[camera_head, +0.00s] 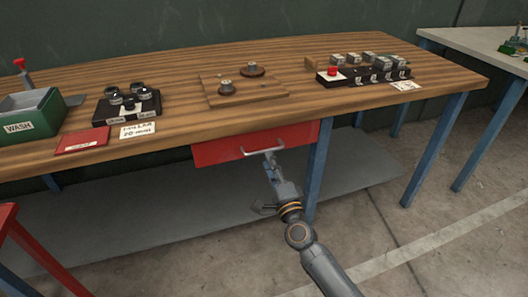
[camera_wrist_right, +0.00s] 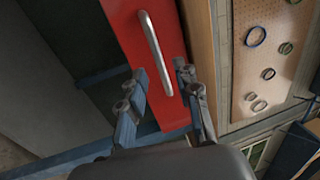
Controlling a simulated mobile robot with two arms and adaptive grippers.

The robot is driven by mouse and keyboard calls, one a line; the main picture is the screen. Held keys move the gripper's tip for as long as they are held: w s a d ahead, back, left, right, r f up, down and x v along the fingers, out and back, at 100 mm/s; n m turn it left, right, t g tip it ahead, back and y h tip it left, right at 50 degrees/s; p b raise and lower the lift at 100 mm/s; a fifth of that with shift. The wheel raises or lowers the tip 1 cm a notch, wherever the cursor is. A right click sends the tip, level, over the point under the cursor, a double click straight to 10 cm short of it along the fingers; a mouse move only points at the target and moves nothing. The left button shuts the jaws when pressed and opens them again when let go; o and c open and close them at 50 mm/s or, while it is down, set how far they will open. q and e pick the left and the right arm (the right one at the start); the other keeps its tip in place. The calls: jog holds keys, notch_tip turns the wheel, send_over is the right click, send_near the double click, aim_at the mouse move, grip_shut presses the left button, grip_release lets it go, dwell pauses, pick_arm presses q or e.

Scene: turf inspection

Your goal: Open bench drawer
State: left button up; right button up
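The bench drawer has a red front (camera_head: 222,152) under the wooden bench top, and it looks shut. A silver bar handle (camera_head: 262,151) is on its front. My right gripper (camera_head: 270,166) is just in front of and below the handle in the head view. In the right wrist view, the red drawer front (camera_wrist_right: 128,35) and handle (camera_wrist_right: 151,40) lie ahead. My right gripper (camera_wrist_right: 163,76) is open there, its fingers on either side of the handle's near end. Whether they touch it I cannot tell. My left gripper is not in view.
A blue leg (camera_head: 318,170) stands right of the drawer. A grey shelf (camera_head: 150,220) lies below.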

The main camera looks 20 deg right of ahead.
jog(key=w, duration=0.3)
jog(key=w+r, duration=0.1)
jog(key=w, duration=0.1)
jog(key=shift+a, duration=0.1)
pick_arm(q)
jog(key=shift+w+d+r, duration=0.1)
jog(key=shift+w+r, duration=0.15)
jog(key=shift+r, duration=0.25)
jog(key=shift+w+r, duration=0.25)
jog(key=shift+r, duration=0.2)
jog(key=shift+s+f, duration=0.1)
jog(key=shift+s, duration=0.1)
pick_arm(e)
grip_shut()
